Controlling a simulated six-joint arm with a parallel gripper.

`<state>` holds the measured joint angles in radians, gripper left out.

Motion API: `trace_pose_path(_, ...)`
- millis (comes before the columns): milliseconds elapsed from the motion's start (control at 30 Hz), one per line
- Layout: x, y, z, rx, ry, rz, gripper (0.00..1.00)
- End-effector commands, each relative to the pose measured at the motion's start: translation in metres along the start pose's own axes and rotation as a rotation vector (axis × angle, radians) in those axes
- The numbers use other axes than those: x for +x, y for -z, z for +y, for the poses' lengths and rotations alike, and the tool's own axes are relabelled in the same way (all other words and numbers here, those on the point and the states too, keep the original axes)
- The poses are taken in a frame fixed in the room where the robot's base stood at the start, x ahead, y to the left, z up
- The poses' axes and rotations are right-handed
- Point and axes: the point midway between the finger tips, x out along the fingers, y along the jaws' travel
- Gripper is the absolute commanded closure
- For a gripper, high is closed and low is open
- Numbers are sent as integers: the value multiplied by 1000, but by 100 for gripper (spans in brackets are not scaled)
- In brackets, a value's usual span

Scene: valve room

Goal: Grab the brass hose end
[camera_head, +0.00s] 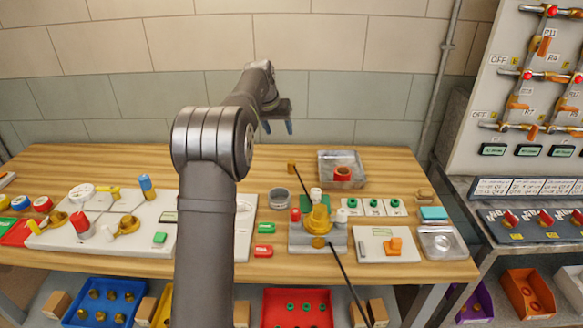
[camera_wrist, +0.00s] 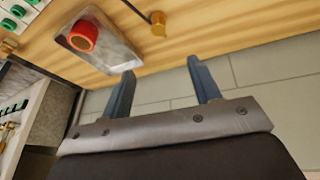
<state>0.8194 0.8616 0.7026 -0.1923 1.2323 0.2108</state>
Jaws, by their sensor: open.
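The brass hose end (camera_head: 291,166) lies near the back edge of the wooden table, on the end of a thin black hose. It also shows at the top of the wrist view (camera_wrist: 158,27), beyond my fingertips. My gripper (camera_head: 278,127) is open and empty, in front of the wall and above the back of the table in the head view. Its two blue fingers (camera_wrist: 160,68) are spread in the wrist view, with a clear gap between them and the hose end. The hose leads towards a yellow fitting (camera_head: 318,218) on a grey block.
Valve panels (camera_head: 530,90) stand at the far right.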

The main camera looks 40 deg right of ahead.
Motion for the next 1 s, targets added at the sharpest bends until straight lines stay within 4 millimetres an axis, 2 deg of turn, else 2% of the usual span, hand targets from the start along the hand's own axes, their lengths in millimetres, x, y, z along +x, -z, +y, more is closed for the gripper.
trace_pose_path(100, 13, 0, 0, 167, 0, -1, 43)
trace_pose_path(300, 24, 0, 0, 302, 1, -1, 43)
trace_pose_path(467, 47, -1, 0, 311, 0, -4, 43)
trace_pose_path(800, 119, -1, 0, 310, 0, -2, 43)
trace_pose_path(1000, 142, 0, 0, 309, 1, -1, 43)
